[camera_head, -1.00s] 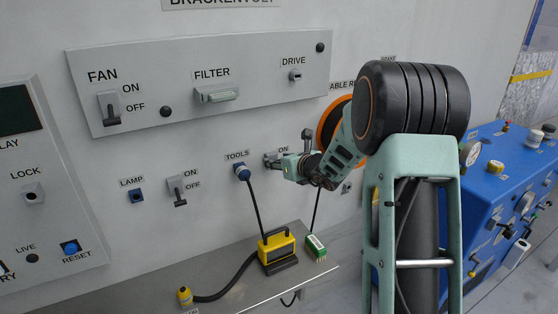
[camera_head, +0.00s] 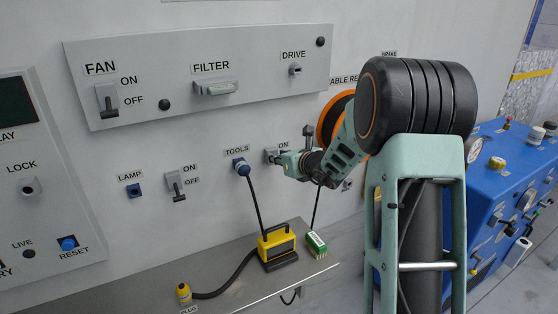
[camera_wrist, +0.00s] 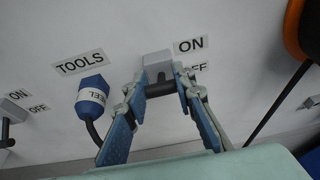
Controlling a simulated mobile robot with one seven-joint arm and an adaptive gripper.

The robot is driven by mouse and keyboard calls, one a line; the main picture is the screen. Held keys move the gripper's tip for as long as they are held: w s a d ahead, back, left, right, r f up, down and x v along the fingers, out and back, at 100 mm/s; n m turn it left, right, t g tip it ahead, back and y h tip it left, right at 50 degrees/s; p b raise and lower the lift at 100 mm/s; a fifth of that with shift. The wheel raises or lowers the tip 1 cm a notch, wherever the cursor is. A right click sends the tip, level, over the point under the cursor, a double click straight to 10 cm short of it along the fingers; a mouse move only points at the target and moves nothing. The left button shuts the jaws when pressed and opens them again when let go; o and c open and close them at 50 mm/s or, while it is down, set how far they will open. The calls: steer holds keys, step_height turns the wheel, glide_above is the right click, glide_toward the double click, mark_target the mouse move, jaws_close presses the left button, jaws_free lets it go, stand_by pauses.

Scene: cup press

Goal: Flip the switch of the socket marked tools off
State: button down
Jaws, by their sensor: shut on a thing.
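The dark switch lever (camera_wrist: 160,90) stands out at the plate's lower side. My gripper (camera_wrist: 158,84) is shut on this lever, one blue finger on each side. In the head view my gripper (camera_head: 277,158) is at the switch. The OFF label is partly hidden by a finger.
Another ON/OFF switch (camera_head: 175,186) is to the left, beside the LAMP socket (camera_head: 134,191). A shelf below carries a yellow box (camera_head: 277,244) and a green-white block (camera_head: 316,244). Cables hang below the sockets. An orange reel (camera_head: 334,118) is close to my arm.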

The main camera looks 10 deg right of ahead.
steer(key=shift+s+d+f+t+y+b, duration=0.1)
steer(key=shift+f+t+y+b, duration=1.05)
steer(key=shift+b, duration=4.5)
steer(key=shift+s+a+f+t+h+b, duration=0.15)
steer(key=shift+f+t+b, duration=0.4)
steer(key=shift+t+b, duration=3.25)
steer(key=shift+w+d+f+g+y+b, duration=0.15)
steer(key=shift+f+g+y+b, duration=0.5)
steer(key=shift+b, duration=6.9)
steer(key=shift+s+f+t, duration=0.1)
steer(key=shift+f+t, duration=0.05)
steer(key=shift+t, duration=0.35)
steer(key=c, duration=1.6)
jaws_free()
steer(key=v, duration=1.2)
